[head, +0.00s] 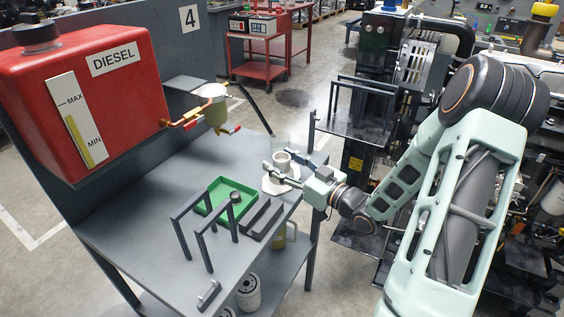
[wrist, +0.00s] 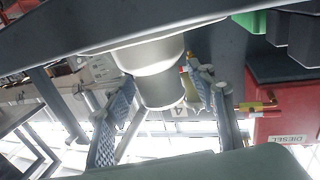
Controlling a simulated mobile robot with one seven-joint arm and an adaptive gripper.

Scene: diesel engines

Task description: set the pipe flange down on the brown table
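The pipe flange (head: 281,185) is a pale grey-beige base plate with a short upright pipe stub. In the head view it appears to rest at the far right corner of the grey table (head: 150,215). My gripper (head: 287,167) reaches in from the right at the height of the stub. In the wrist view, which is upside down, the flange's stub (wrist: 160,82) shows between the two fingers of my gripper (wrist: 160,108). The fingers are spread, with gaps visible on both sides of the stub. I can make out no brown table.
A green tray (head: 226,200), dark bars (head: 262,218) and upright dark handles (head: 205,228) stand on the grey table. A red diesel tank (head: 85,85) with a tap and a filter cup (head: 213,105) overhangs its back. Engine parts crowd the right side.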

